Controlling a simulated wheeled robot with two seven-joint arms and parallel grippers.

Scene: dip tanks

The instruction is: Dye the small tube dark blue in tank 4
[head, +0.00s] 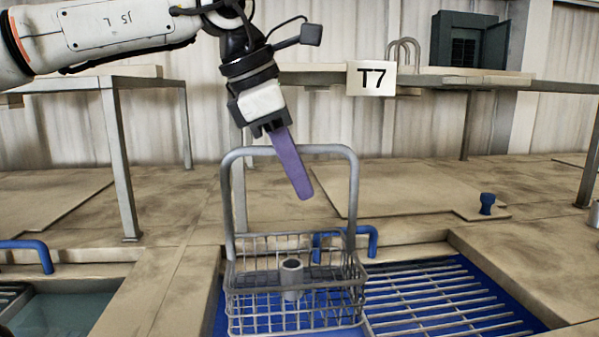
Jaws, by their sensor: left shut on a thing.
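My left gripper (268,130) comes down from the top and is shut on a flat purple bar (292,168), which hangs tilted with its lower end to the right. The bar shows in front of the tall grey handle (353,195) of a wire basket (345,322). A small grey tube (291,275) stands upright inside the basket. The basket is at a blue tank (400,268) with a metal grate; whether it rests on the grate is unclear. No tank number 4 is readable. My right gripper is out of view.
A tank of teal liquid (65,312) is at lower left. Blue pipes (372,240) and a blue knob (487,203) stick up from the deck. The grate right of the basket is clear.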

